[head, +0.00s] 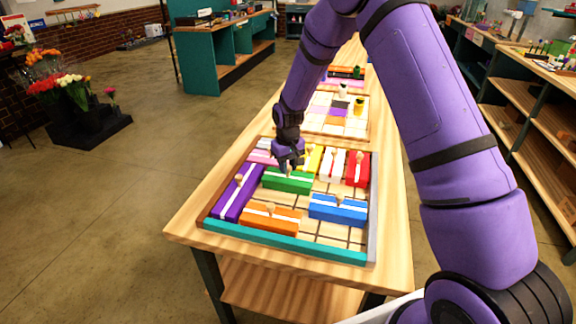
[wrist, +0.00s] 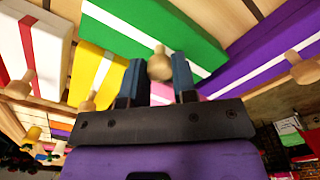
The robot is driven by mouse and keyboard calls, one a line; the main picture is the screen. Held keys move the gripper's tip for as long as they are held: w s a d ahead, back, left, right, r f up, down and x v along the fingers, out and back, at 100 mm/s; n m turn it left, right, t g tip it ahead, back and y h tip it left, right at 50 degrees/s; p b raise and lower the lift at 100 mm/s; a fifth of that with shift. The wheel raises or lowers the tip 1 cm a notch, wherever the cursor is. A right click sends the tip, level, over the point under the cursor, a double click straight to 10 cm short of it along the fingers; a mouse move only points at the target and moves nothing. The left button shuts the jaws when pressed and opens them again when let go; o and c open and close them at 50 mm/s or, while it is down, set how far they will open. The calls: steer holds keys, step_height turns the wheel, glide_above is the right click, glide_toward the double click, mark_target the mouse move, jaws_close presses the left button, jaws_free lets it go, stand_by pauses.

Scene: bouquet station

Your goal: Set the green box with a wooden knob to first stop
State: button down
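The green box (head: 287,183) has a white stripe and lies in the middle of a framed wooden tray (head: 373,200). In the wrist view the green box (wrist: 190,30) fills the top middle, with its round wooden knob (wrist: 159,66) at the near edge. My gripper (head: 288,166) is over the knob side of the box. In the wrist view my two blue gripper fingers (wrist: 159,75) stand apart, one on each side of the knob. The knob nearly fills the gap, and I cannot tell whether the fingers press on it.
A purple box (head: 238,192) lies left of the green box, an orange box (head: 270,218) in front, and a blue box (head: 338,210) at the right front. Yellow (head: 314,160), white (head: 333,165) and red (head: 357,168) boxes stand behind. Bare tray floor shows between them.

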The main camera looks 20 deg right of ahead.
steer(key=s+d, duration=0.3)
steer(key=d, duration=0.2)
steer(key=s+d, duration=0.3)
steer(key=d, duration=0.2)
steer(key=s+d, duration=0.4)
steer(key=d, duration=0.1)
steer(key=c, duration=1)
jaws_free()
steer(key=shift+s+d, duration=0.1)
steer(key=shift+d, duration=0.05)
steer(key=shift+o, duration=0.4)
steer(key=shift+r, duration=0.1)
steer(key=shift+r, duration=0.3)
step_height(320, 180, up, 10)
